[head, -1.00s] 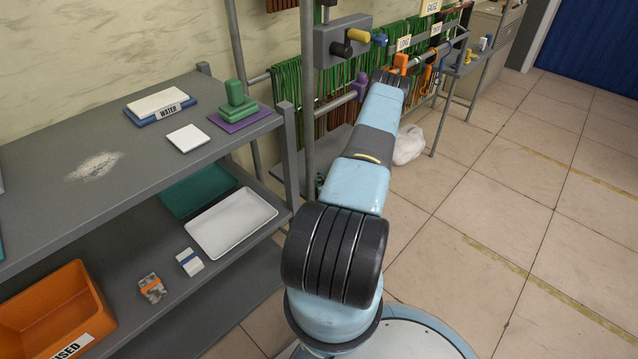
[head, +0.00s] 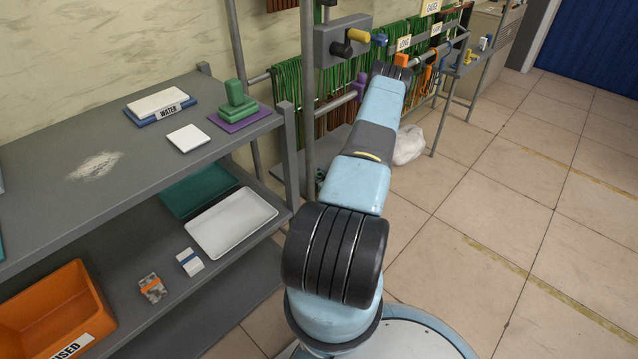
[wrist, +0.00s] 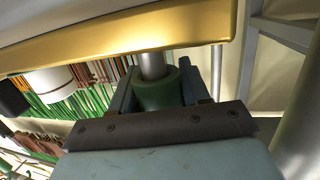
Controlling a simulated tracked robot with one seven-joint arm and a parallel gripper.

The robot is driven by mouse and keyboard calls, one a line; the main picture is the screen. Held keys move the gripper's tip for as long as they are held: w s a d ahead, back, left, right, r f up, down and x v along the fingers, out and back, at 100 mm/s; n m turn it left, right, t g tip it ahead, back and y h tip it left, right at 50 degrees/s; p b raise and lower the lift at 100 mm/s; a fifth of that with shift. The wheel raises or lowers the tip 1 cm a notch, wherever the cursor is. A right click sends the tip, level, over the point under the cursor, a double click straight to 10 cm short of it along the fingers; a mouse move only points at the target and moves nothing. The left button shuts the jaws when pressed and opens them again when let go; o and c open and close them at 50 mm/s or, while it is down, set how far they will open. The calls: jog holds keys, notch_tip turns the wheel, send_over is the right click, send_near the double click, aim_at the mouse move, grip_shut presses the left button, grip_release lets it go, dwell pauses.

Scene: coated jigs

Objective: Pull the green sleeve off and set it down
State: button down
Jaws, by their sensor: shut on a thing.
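The green sleeve (wrist: 158,92) shows in the wrist view as a short, thick ring around a grey metal peg (wrist: 152,65). The peg runs from the sleeve up to a yellow bar (wrist: 120,43), with bare metal showing between them. My gripper (wrist: 157,90) is shut on the sleeve, one finger on each side. The sleeve's lower part is hidden behind my gripper's dark body. In the head view my arm reaches to the rack at the back, and its wrist hides the fingers and the sleeve.
A rail with orange and blue pieces (head: 401,59) stands by the arm's end. A purple piece (head: 358,86) is on the post to its left. Green cords (head: 340,100) hang behind. The shelf (head: 60,150) at left holds trays and blocks. The floor at right is clear.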

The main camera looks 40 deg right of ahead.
jog(key=shift+r, duration=1.55)
jog(key=shift+r, duration=1.85)
